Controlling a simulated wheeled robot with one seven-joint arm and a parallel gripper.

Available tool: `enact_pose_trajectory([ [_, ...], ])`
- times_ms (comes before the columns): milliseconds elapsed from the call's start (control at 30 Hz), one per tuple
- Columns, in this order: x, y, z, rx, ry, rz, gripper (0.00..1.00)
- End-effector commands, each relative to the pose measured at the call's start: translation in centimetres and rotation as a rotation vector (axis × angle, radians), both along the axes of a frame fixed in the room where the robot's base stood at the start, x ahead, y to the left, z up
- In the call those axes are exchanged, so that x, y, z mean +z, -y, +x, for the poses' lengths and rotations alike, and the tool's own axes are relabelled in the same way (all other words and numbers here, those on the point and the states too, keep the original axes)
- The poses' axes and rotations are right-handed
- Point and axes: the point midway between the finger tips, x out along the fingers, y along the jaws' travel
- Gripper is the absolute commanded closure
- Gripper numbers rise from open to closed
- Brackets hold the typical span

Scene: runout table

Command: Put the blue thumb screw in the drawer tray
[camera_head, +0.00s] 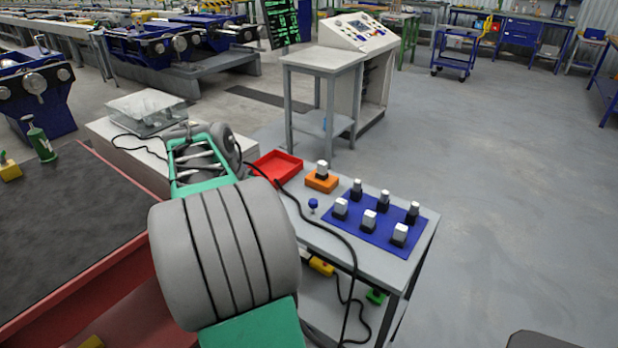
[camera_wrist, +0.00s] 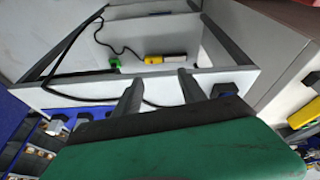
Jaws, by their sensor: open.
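The blue thumb screw (camera_head: 313,204) stands by itself on the grey table, left of the blue mat and in front of the orange block. A shallow red tray (camera_head: 277,166) lies at the table's back left; I cannot tell whether it is the drawer tray. My gripper (camera_wrist: 158,82) shows two dark fingers apart in the wrist view, with nothing between them. In the head view my arm reaches over the table's left side, and the fingertips cannot be made out. I cannot pick out the thumb screw in the wrist view.
The blue mat (camera_head: 375,222) carries several black-and-white pieces. The orange block (camera_head: 321,181) holds a similar piece. A black cable crosses the table's left part and hangs over its front. Yellow and green items lie on the lower shelf. Open floor is to the right.

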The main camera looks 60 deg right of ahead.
Motion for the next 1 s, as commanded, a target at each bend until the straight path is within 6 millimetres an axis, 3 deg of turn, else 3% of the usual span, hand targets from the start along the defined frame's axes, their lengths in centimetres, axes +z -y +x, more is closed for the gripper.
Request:
enact_pose_trajectory([
  [33,2.7,4.0,-2.6,-0.179,0.004,-0.014,0.52],
  [100,3.6,7.7,-5.6,-0.375,0.014,-0.039,0.52],
  [200,3.6,10.1,-8.0,-0.517,0.023,-0.059,0.52],
  [700,-3.2,12.6,-9.8,-0.532,0.028,-0.065,0.52],
  [933,-3.5,12.7,-9.8,-0.53,0.029,-0.066,0.52],
  [1000,-3.5,12.7,-9.8,-0.53,0.029,-0.066,0.57],
])
